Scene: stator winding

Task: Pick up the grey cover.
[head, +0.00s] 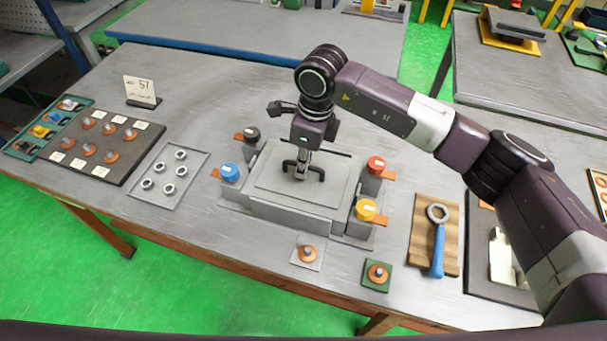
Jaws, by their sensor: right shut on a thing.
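The grey cover (329,186) is a flat grey plate with a dark handle (287,167) at its middle. It lies on top of the grey box-like fixture (290,212) at the middle of the table. My right gripper (302,172) points down at the cover's middle and is shut on the handle. The cover looks level, and I cannot tell whether it is clear of the fixture. The gripper hides part of the handle and the cover's far side. My left gripper is not in view.
Black (251,134), blue (230,172), red (375,165) and yellow (366,209) knobs stand around the fixture. A tray of rings (190,193) lies left. A blue-handled ring tool (438,245) lies on a wooden board at right. Two small pads with copper parts lie in front.

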